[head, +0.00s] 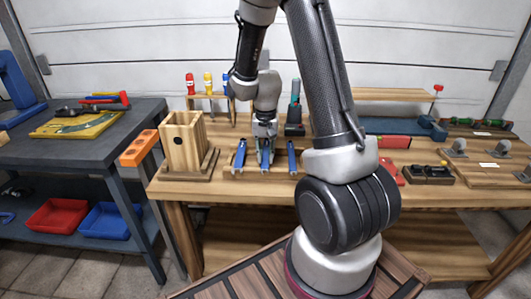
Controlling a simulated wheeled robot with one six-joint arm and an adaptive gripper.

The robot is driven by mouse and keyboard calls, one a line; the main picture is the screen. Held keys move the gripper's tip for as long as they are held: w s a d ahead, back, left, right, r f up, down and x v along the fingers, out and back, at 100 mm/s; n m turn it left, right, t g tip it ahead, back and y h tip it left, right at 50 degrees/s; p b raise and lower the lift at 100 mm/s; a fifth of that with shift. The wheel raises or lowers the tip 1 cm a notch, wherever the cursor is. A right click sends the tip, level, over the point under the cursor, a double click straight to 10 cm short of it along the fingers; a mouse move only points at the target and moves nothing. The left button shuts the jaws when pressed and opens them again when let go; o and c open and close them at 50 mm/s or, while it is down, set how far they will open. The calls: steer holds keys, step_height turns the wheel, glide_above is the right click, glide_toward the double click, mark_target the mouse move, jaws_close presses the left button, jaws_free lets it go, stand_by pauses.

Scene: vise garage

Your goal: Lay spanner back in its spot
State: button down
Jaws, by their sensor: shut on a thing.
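My gripper (265,156) points down over a low wooden tool holder (230,176) on the wooden bench. I cannot tell whether the held thing touches the holder.
A tall wooden box (184,142) stands left of the holder. Behind is a rack with red, yellow and blue-handled tools (208,84). A green-and-dark tool (295,108) stands behind on the right. The dark workbench (75,150) is at the left.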

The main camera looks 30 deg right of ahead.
steer(key=shift+f, duration=0.15)
steer(key=c, duration=0.9)
jaws_free()
steer(key=shift+r, duration=3.55)
